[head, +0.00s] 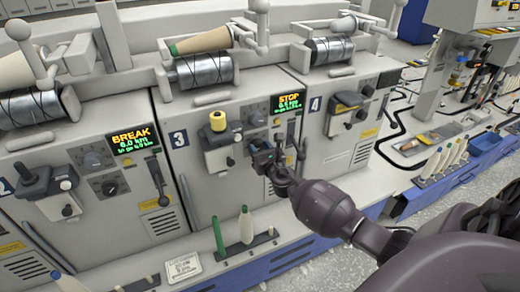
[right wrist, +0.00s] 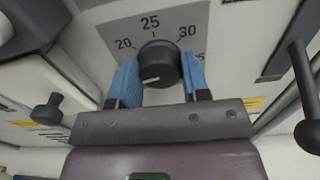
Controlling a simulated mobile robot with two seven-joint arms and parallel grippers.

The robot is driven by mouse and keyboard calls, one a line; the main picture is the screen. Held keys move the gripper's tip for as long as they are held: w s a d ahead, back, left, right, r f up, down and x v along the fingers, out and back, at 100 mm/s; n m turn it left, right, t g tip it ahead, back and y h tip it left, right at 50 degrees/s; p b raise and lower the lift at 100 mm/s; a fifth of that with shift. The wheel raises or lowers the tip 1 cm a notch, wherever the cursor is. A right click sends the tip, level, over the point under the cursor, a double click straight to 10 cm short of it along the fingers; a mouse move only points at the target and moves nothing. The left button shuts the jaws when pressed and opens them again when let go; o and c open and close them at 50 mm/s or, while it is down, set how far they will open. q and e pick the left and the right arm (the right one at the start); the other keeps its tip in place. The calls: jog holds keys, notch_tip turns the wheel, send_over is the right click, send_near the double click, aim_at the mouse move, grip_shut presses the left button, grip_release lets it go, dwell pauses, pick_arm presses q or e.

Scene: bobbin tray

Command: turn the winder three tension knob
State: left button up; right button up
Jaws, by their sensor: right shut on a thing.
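The winder three tension knob (right wrist: 158,65) is a dark round knob on a grey scale plate printed 20, 25 and 30, with a further number partly hidden at right. A white mark shows at its lower left in the right wrist view. My right gripper (right wrist: 159,80) has its blue-padded fingers on either side of the knob, shut on it. In the head view, my right gripper (head: 262,152) reaches the panel beside the number 3 and hides the knob. My left gripper is not in view.
Winder three's display (head: 287,103) reads STOP, and the left neighbour's display (head: 135,140) reads BREAK. A dark lever (right wrist: 306,85) stands close at right. Green and white bobbins (head: 246,225) stand on a rack below.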

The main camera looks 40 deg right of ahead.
jog(key=shift+f+m, duration=0.1)
jog(key=shift+m, duration=0.2)
jog(key=shift+m+b, duration=0.3)
jog(key=shift+m, duration=0.3)
jog(key=shift+f+m+b, duration=0.1)
jog(key=shift+m+b, duration=0.2)
jog(key=shift+m, duration=0.9)
jog(key=m, duration=0.4)
jog(key=shift+m+b, duration=0.3)
jog(key=m, duration=0.4)
jog(key=shift+m, duration=0.3)
jog(key=m, duration=0.4)
jog(key=shift+m+p, duration=0.4)
jog(key=shift+m, duration=0.9)
